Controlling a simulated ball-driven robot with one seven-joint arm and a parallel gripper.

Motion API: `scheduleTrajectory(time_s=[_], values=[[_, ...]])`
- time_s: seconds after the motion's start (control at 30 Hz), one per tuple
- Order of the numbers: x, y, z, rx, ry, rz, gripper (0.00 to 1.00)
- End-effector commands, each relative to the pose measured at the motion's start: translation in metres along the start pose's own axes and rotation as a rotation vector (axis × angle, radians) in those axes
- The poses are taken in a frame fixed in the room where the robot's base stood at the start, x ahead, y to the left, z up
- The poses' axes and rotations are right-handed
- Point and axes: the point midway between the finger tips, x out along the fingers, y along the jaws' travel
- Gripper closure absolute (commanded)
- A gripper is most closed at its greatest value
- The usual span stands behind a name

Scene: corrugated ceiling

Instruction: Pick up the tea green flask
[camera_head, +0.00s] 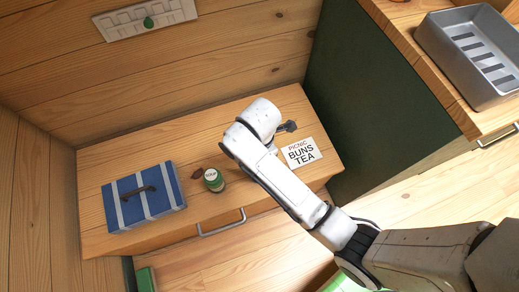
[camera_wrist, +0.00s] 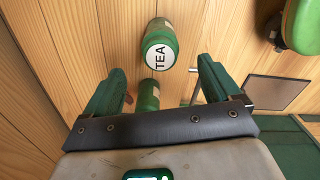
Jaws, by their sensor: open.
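In the wrist view a green flask with a white lid marked TEA (camera_wrist: 159,46) is ahead of my gripper (camera_wrist: 158,84), lid facing the camera. My gripper's green fingers are apart, and nothing is clamped between them. A second green cylinder (camera_wrist: 148,95) shows lower, in the gap between the fingers; its label is not readable. In the head view a green flask with a white lid that seems to read SOUP (camera_head: 213,180) stands on the wooden desk (camera_head: 240,196). The TEA flask is not visible there; my arm covers part of the desk.
A blue case with white straps (camera_head: 144,196) lies at the desk's left. A card reading PICNIC BUNS TEA (camera_head: 301,152) lies at the right. A metal tray (camera_head: 470,52) sits on the counter beyond the dark green panel (camera_head: 372,95). A drawer handle (camera_head: 222,226) sticks out in front.

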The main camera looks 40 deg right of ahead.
Motion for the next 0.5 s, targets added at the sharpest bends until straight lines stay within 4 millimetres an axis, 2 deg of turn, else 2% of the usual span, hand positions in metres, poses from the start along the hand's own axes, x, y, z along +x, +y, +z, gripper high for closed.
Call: scheduleTrajectory(time_s=[0.03, 0.13, 0.37, 0.5], values=[[0.012, -0.001, 0.0, 0.001, 0.0, -0.004, 0.1], [0.026, -0.001, 0.0, 0.002, 0.0, -0.003, 0.1], [0.043, -0.001, 0.0, 0.004, 0.0, 0.0, 0.1], [0.061, -0.001, 0.0, 0.005, 0.0, -0.002, 0.1]])
